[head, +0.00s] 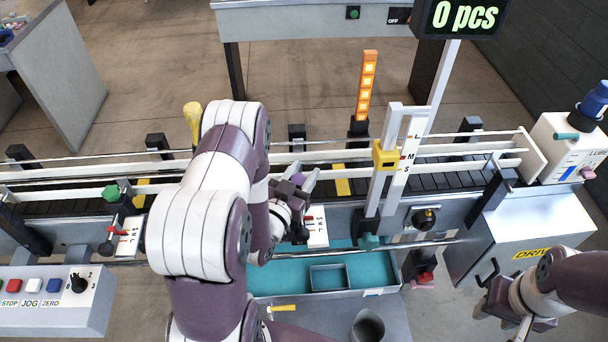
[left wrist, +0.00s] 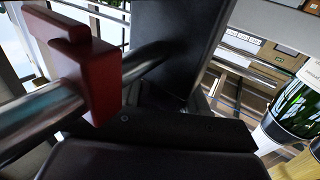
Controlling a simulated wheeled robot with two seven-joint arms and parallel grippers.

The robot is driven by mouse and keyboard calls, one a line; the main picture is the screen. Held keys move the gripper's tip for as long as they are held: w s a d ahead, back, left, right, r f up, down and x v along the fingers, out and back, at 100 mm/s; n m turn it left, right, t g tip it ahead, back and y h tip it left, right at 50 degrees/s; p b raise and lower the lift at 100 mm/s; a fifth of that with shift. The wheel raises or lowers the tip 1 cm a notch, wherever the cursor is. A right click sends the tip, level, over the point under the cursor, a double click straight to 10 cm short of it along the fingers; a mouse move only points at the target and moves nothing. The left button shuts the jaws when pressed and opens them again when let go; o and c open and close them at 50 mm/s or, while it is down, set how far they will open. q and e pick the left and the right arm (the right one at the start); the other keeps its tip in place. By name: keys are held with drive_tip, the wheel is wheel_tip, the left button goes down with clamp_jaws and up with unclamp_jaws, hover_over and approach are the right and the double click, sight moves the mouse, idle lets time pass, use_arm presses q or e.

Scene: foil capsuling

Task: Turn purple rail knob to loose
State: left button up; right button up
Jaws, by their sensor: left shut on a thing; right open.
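The purple rail knob (head: 297,179) is at the front rail of the conveyor, mostly hidden between the fingers of my left gripper (head: 300,186). That gripper is shut on it. In the left wrist view the dark gripper parts (left wrist: 160,130) fill the middle, and the knob cannot be made out there. My right gripper (head: 524,322) is open and empty at the lower right, away from the conveyor.
A green knob (head: 111,193) sits further left on the rail. A yellow-clamped post (head: 385,155) stands right of my left gripper. A teal-lined tray (head: 290,278) lies below. The left wrist view shows a red block (left wrist: 92,75) on a metal rod close by.

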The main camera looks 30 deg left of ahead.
use_arm(q)
drive_tip(key=shift+a+r+n+y, duration=0.15)
drive_tip(key=shift+n+y, duration=0.55)
drive_tip(key=shift+y, duration=0.7)
drive_tip(key=o, duration=1.1)
drive_tip(key=shift+c, duration=0.2)
